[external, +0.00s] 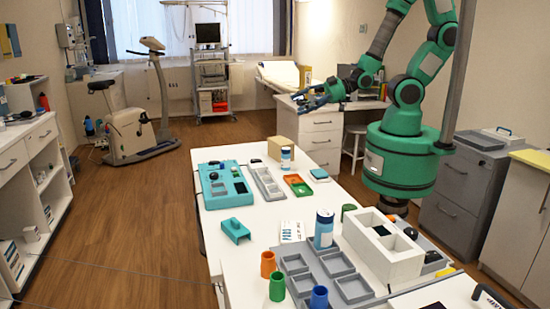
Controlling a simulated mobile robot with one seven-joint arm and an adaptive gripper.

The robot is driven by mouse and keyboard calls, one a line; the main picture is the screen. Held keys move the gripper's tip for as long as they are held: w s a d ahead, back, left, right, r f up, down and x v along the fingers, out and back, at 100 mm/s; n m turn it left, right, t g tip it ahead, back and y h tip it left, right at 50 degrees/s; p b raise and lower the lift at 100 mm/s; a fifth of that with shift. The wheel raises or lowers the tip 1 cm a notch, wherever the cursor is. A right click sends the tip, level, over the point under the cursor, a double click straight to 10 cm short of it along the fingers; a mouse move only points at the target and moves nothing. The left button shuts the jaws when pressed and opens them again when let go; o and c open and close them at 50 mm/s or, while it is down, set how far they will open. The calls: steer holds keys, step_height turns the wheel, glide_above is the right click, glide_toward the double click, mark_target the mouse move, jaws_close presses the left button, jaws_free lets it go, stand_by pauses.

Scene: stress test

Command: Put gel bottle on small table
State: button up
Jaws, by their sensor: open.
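My gripper (303,100) is open and seems empty, held in the air in front of the white drawer desk at the back. Two bottle-like things could be the gel bottle; I cannot tell which. One is a small white and blue bottle (286,158), upright at the far end of the long white table (222,240). The other is a larger blue and white cylinder (324,228), upright farther forward on the same table. My gripper is above and behind both, apart from them. I cannot tell for sure which surface is the small table.
The long table also holds a tan box (282,147), a teal panel (224,186), grey trays (330,270), a white divided box (384,245) and coloured cups (268,264). An exercise bike (135,120) stands at the back left. The wooden floor (130,210) at left is clear.

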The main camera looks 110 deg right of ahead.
step_height(320, 180, down, 21)
stand_by(0.8)
stand_by(0.3)
steer(key=shift+b+x, duration=0.4)
steer(key=shift+x, duration=2)
steer(key=c, duration=1.2)
steer(key=shift+r+p, duration=1.3)
steer(key=shift+r, duration=3.7)
